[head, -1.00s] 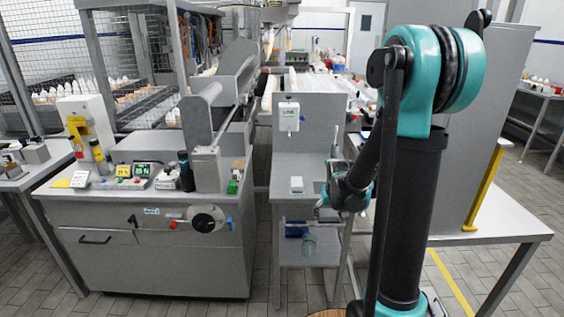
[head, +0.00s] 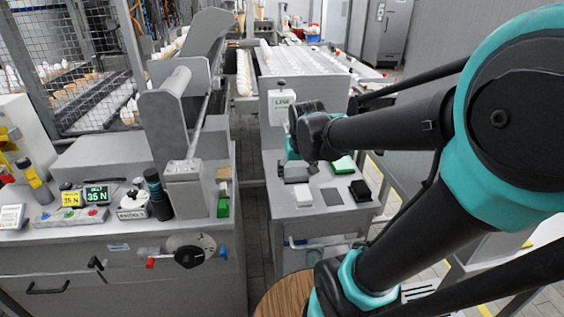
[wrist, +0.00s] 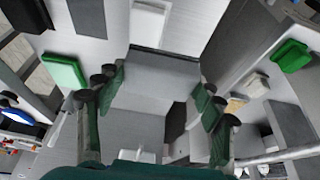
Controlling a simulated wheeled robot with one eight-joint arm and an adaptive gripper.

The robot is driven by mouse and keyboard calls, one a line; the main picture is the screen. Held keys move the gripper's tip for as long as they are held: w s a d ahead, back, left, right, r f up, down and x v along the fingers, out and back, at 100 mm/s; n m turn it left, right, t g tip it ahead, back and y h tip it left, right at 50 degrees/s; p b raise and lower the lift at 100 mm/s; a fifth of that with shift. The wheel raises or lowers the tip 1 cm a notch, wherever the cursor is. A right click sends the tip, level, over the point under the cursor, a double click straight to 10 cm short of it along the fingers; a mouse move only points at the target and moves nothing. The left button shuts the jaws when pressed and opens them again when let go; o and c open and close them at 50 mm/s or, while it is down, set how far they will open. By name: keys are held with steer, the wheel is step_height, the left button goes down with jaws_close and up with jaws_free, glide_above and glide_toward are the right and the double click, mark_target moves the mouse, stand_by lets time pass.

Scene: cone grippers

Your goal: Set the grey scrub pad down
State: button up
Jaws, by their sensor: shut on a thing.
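The grey scrub pad (wrist: 155,82) is held between the two green fingers of my gripper (wrist: 160,90) in the wrist view, one finger at each side. In the head view, the pad (head: 295,173) shows as a grey block under my gripper (head: 293,160), over the back left part of the small grey table (head: 280,207). I cannot tell whether its underside touches the tabletop. The fingertips are largely hidden by the wrist in the head view.
A green pad (head: 342,165), a white block (head: 303,195), a flat dark grey square (head: 332,198) and a black pad (head: 360,190) occupy the table. An upright panel with a LINE sign (head: 281,104) stands behind. A machine bench (head: 110,250) stands left, across a gap.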

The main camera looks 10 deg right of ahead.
steer(key=w, duration=1.9)
steer(key=shift+s+f, duration=0.15)
steer(key=shift+f, duration=3)
steer(key=shift+w+f, duration=0.2)
steer(key=shift+f, duration=0.25)
steer(key=shift+f, duration=0.35)
steer(key=shift+f, duration=0.2)
steer(key=o, duration=0.9)
steer(key=shift+c, duration=0.2)
